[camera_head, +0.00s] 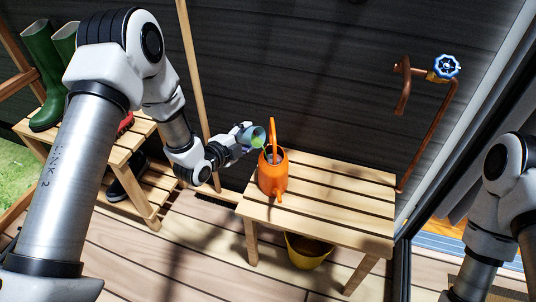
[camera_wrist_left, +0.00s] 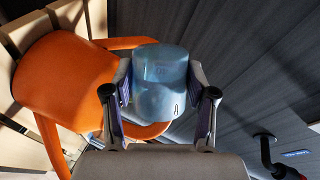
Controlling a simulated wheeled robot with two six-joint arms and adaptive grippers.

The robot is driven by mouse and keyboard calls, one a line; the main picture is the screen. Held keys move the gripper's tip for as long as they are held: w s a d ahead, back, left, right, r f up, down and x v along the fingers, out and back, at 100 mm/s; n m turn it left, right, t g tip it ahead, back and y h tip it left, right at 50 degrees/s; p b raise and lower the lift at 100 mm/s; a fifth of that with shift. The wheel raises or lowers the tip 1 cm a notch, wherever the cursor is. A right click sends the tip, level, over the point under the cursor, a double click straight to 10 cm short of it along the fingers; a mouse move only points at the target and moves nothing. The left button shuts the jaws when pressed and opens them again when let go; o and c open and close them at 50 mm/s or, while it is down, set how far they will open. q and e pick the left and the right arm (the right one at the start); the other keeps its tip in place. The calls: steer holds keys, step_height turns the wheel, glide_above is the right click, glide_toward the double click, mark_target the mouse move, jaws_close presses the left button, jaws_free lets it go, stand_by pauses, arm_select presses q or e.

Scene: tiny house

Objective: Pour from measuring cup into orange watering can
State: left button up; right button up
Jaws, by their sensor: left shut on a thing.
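The orange watering can (camera_head: 272,177) stands upright on the left end of the slatted wooden bench. Its handle rises at the back and its opening faces up. My left gripper (camera_head: 244,138) is beside and just above the can's left rim, shut on the measuring cup (camera_head: 257,137). The cup looks greenish and see-through and is tilted toward the can's opening. In the left wrist view the cup (camera_wrist_left: 160,84) is bluish between the two fingers (camera_wrist_left: 160,105), with the watering can (camera_wrist_left: 68,80) to its left. I cannot make out any liquid leaving the cup. My right gripper is out of view.
The slatted bench (camera_head: 340,195) is clear right of the can. A yellow bucket (camera_head: 306,252) is under it. A copper pipe with a blue valve wheel (camera_head: 446,66) is on the dark wall. Green boots (camera_head: 45,75) stand on a wooden rack at left.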

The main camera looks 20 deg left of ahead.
mark_target(249, 132)
arm_select(q)
steer(key=r, duration=0.1)
steer(key=r+p, duration=0.2)
steer(key=shift+s+d+r+m, duration=0.1)
steer(key=shift+d+r+m, duration=0.25)
steer(key=shift+r+m, duration=0.05)
steer(key=shift+s+d+r, duration=0.1)
steer(key=shift+r, duration=0.25)
steer(key=shift+d+r+y+p, duration=0.1)
steer(key=shift+r+y+p, duration=0.2)
steer(key=shift+r+p, duration=0.15)
steer(key=shift+d+r+m+p, duration=0.15)
steer(key=shift+r+m+p, duration=0.25)
steer(key=shift+r, duration=0.35)
steer(key=shift+d+m, duration=0.15)
steer(key=shift+m, duration=0.15)
steer(key=shift+s+r+m+t+y, duration=0.1)
steer(key=shift+r+m+t+y, duration=0.1)
steer(key=shift+m+t+y, duration=0.15)
steer(key=shift+d, duration=0.2)
